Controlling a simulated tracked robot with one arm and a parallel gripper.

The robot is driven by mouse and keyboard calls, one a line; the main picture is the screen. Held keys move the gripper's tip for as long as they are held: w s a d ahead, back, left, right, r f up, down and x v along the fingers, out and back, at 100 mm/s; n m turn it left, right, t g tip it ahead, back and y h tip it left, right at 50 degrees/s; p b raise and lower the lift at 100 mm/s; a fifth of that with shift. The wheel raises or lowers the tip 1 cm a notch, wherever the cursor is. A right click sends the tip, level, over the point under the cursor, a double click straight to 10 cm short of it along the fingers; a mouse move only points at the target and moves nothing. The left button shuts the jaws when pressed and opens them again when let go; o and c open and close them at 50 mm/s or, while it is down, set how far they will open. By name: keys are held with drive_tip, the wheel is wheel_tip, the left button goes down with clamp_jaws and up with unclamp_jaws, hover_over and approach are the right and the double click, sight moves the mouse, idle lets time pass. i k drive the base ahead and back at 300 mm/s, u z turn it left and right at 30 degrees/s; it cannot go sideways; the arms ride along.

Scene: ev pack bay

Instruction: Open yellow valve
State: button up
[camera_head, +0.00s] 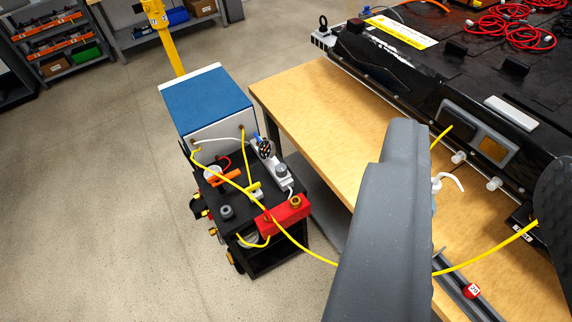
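A small yellow T-shaped handle, which looks like the yellow valve (254,189), is on top of the black cart (237,192). A yellow hose passes close to it, and its exact setting is too small to tell. My gripper (480,185) is in the right half of the view, well to the right of the cart and apart from the valve. A large grey finger stands at its left and a dark textured pad shows at the right edge. They are wide apart with nothing held between them. Part of the right finger is cut off.
The cart also bears a blue-topped box (207,95), an orange lever (226,180) and a red block (285,215). A wooden bench (318,110) with a black battery pack (470,75) stands on the right. A yellow post (163,35) rises behind. The floor at left is clear.

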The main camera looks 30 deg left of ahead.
sight(253, 188)
drive_tip(key=u, duration=0.3)
drive_tip(key=i, duration=1.25)
drive_tip(key=u, duration=0.85)
